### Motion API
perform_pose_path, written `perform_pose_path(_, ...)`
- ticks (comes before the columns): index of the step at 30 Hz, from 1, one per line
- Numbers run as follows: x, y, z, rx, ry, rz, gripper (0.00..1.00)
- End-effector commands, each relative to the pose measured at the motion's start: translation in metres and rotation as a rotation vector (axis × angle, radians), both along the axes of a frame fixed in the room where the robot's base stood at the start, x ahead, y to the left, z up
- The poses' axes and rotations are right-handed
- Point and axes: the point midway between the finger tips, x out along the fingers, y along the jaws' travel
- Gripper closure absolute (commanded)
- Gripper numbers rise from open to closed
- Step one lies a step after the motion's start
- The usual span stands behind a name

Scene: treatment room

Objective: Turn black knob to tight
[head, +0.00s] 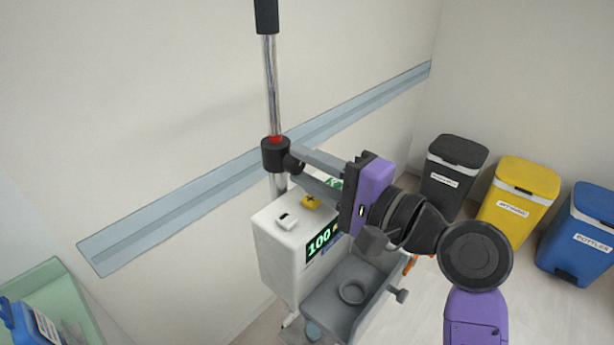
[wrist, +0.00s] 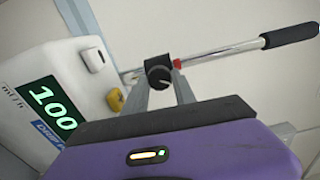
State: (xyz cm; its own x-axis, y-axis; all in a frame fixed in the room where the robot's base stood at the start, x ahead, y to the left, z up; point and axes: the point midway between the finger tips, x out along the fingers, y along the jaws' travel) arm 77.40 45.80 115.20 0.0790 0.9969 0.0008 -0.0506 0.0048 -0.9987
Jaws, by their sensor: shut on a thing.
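The black knob (head: 292,164) sticks out of the black clamp collar (head: 273,155) on an upright chrome pole. In the wrist view the round knob (wrist: 158,76) faces me and has a pointer-like ridge on its face. My gripper (head: 298,163) reaches in from the right, its two grey fingers on either side of the knob and shut on it. In the wrist view the gripper (wrist: 155,82) shows one finger left and one right of the knob. I cannot read any tight mark.
A white pump box (head: 285,255) with a green "100" display stands below the clamp, with a white switch (head: 287,221) and a yellow part (head: 311,202) on top. A grey tray (head: 345,300) is in front. A wall rail (head: 180,215) runs behind. Several bins stand right.

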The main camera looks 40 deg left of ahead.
Motion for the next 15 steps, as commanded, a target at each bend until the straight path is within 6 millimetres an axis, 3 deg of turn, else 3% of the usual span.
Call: perform_pose_path(15,-0.0013,0.0006,-0.0042,-0.037,-0.427,0.004,1.00)
